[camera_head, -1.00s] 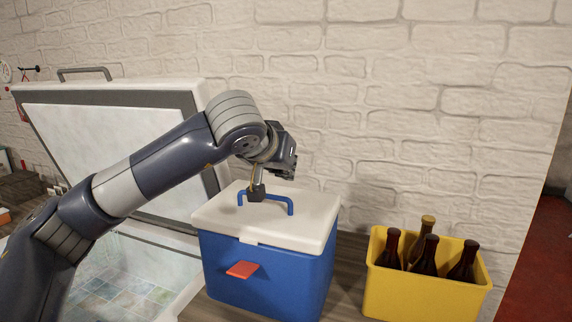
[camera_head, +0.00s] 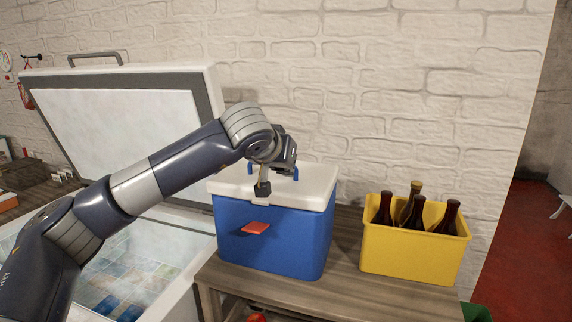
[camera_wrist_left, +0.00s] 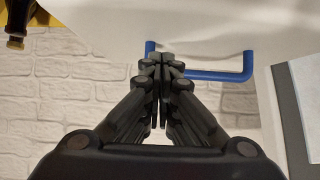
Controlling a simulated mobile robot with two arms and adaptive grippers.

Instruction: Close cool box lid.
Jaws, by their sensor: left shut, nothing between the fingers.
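The cool box (camera_head: 285,240) is blue with a white lid (camera_head: 318,185) and a red latch tab (camera_head: 256,228) on its front. It stands on a wooden table, and its lid lies flat on top, down on the body. The lid's blue handle (camera_head: 295,172) is partly hidden behind my left gripper (camera_head: 262,190). My left gripper is shut and empty, above the lid near its front edge. In the left wrist view, my shut fingers (camera_wrist_left: 160,62) overlap the blue handle (camera_wrist_left: 225,75); I cannot tell whether they touch the lid. My right gripper is not in view.
A yellow crate (camera_head: 410,252) with several dark bottles stands to the right on the wooden table (camera_head: 345,285). A chest freezer with its lid (camera_head: 120,135) raised stands to the left behind my arm. A white brick wall closes off the back.

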